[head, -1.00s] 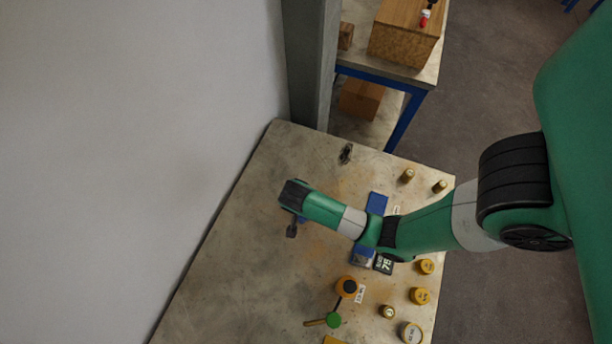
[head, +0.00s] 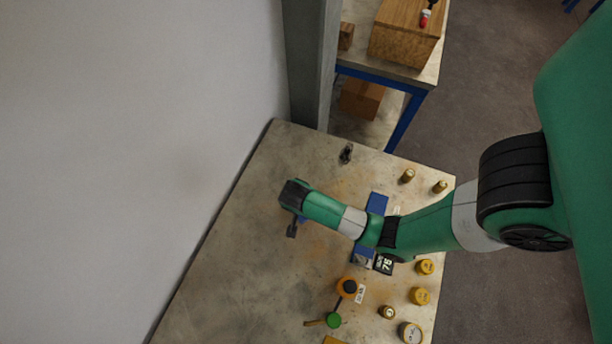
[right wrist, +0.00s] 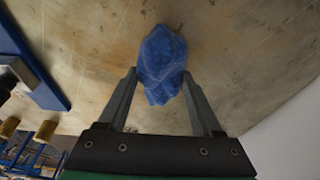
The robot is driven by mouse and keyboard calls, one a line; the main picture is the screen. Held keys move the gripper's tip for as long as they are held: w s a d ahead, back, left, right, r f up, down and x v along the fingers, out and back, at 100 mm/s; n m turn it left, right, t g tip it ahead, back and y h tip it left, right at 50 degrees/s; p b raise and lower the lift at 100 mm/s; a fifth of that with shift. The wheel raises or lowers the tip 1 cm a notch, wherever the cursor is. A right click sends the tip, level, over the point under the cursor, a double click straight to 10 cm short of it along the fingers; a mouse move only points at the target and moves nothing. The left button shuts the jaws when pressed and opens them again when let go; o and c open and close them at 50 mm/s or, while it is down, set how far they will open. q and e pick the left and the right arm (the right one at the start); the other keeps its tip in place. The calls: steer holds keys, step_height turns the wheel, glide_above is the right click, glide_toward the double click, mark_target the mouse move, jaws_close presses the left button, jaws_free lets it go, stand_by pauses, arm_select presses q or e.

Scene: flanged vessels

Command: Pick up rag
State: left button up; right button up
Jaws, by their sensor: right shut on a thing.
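The rag is a crumpled blue cloth (right wrist: 161,62) in the middle of the right wrist view. My right gripper (right wrist: 160,80) has one finger on each side of the rag and is shut on it. The rag appears at table level; I cannot tell whether it touches the table. In the head view my right gripper (head: 292,231) is small, low over the left part of the table, and the rag is mostly hidden by my own arm. My left gripper is in neither view.
The worktable (head: 240,260) is bare on its left side, beside a white wall. A dark fitting (head: 346,153) stands at the back.

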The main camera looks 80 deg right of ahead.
step_height(320, 180, up, 4)
steer(key=shift+f+p, duration=0.1)
steer(key=shift+p, duration=1.1)
steer(key=s+a+r+p, duration=0.5)
steer(key=s+r+p, duration=0.2)
steer(key=s, duration=0.6)
steer(key=shift+v, duration=1.05)
